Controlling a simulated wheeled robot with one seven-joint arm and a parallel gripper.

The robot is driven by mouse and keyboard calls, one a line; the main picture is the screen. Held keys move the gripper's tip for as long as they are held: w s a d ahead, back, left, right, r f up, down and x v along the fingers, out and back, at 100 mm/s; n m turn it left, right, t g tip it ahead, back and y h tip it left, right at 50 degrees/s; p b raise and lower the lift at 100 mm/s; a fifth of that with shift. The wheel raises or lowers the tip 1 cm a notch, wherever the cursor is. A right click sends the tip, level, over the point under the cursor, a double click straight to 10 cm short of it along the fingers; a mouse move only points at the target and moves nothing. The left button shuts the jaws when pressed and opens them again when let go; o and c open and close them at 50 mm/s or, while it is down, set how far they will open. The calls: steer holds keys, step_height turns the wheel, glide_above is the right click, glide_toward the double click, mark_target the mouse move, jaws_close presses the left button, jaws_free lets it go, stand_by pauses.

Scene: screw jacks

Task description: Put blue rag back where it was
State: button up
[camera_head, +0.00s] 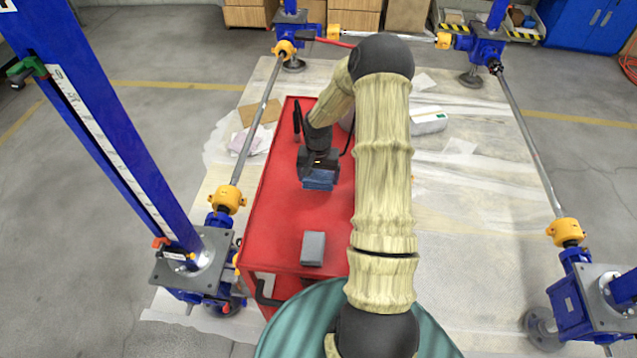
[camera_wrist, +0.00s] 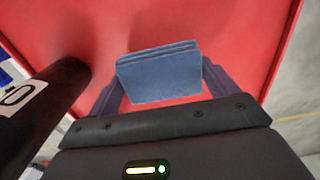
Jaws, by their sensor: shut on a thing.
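The blue rag (camera_wrist: 160,78) is a folded, layered block between the two fingers of my gripper (camera_wrist: 163,92) in the wrist view. My gripper is shut on it. In the head view the blue rag (camera_head: 318,180) shows at the end of my gripper (camera_head: 319,172), over the middle of the red cart top (camera_head: 275,215). I cannot tell whether the rag touches the cart top or hangs just above it.
A grey block (camera_head: 313,248) lies on the cart's near end. Blue screw jacks (camera_head: 195,265) with yellow couplings and metal shafts stand around the cart. A white packet (camera_head: 428,121) lies on the sheeted floor to the right.

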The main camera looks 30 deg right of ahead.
mark_target(318, 184)
steer(key=shift+f, duration=1.9)
steer(key=shift+w, duration=0.1)
steer(key=o, duration=0.9)
steer(key=shift+d, duration=0.1)
steer(key=shift+r, duration=0.1)
step_height(318, 184, up, 12)
steer(key=shift+f+b, duration=0.1)
steer(key=shift+b, duration=0.4)
